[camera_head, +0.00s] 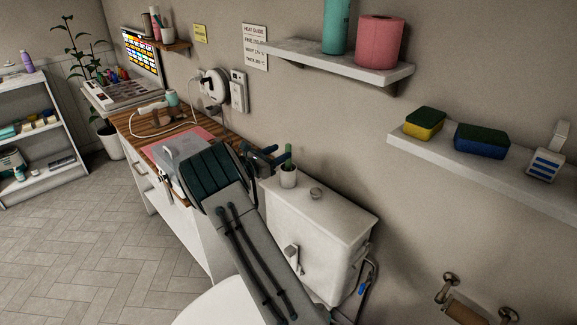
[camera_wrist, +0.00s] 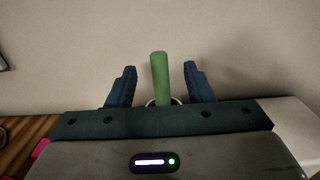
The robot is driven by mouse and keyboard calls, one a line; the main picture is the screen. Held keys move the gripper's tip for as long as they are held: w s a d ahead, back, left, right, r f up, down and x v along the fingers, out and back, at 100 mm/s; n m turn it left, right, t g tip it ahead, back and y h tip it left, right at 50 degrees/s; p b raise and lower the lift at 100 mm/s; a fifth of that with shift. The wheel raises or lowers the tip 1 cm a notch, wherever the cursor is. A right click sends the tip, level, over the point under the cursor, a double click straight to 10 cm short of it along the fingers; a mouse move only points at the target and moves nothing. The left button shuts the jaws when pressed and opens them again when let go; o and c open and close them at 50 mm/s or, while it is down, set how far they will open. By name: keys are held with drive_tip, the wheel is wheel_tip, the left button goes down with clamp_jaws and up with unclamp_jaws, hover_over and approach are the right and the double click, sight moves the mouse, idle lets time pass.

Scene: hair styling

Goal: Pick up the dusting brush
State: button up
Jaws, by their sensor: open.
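A green upright handle (camera_head: 289,154) stands in a small white cup (camera_head: 288,177) on top of the white tank. It looks like the handle of the dusting brush; no bristles show. In the wrist view the handle (camera_wrist: 160,78) rises between the two blue fingers of my gripper (camera_wrist: 160,70), with a gap on each side. My gripper is open and empty. In the head view my gripper (camera_head: 270,155) is at the cup's upper left, close to the handle. The cup is mostly hidden in the wrist view, with only its rim showing behind my gripper's body.
The white tank (camera_head: 325,215) carries a small round button by the cup. A wooden counter (camera_head: 150,122) with a pink mat and a corded tool lies left. A shelf (camera_head: 340,62) hangs above; another (camera_head: 480,165) with sponges is at right. The wall is close behind.

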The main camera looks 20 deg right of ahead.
sight(286, 150)
drive_tip(key=x, duration=0.1)
drive_tip(key=p+x, duration=0.1)
drive_tip(key=x, duration=0.3)
drive_tip(key=shift+w+f, duration=0.1)
drive_tip(key=shift+f, duration=0.25)
clamp_jaws()
